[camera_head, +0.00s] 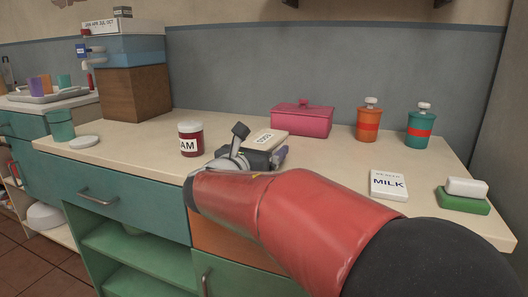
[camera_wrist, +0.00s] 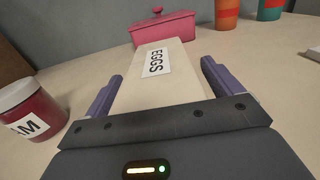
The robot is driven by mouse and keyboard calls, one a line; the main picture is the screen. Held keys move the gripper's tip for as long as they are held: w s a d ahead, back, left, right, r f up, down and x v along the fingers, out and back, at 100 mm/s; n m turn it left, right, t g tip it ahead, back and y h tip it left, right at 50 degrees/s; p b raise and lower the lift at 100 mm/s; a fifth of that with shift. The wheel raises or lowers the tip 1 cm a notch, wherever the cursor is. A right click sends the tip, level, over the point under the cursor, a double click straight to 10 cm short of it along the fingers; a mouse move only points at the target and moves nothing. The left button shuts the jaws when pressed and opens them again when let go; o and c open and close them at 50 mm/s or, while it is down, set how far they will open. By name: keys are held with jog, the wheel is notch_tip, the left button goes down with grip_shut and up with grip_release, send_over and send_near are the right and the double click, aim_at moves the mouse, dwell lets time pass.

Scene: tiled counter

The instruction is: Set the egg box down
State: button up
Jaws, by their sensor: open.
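The egg box (camera_wrist: 165,85) is a long beige carton with a white "EGGS" label. In the wrist view it lies between the two purple fingers of my gripper (camera_wrist: 160,90), with a visible gap on each side. In the head view the egg box (camera_head: 268,137) appears on the counter (camera_head: 335,155), its near end hidden behind my gripper (camera_head: 262,158). My gripper is open around the box. The box looks level and appears to rest on the counter, though its underside is hidden.
A jam jar (camera_head: 190,139) stands left of my gripper. A pink lidded box (camera_head: 302,118) sits behind the egg box. Orange (camera_head: 369,124) and teal (camera_head: 419,130) canisters stand at the back right. A milk carton (camera_head: 388,185) and a green dish (camera_head: 462,201) lie at right.

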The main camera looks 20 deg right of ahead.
jog(key=c, duration=1.5)
notch_tip(320, 180, up, 20)
jog(key=p, duration=0.4)
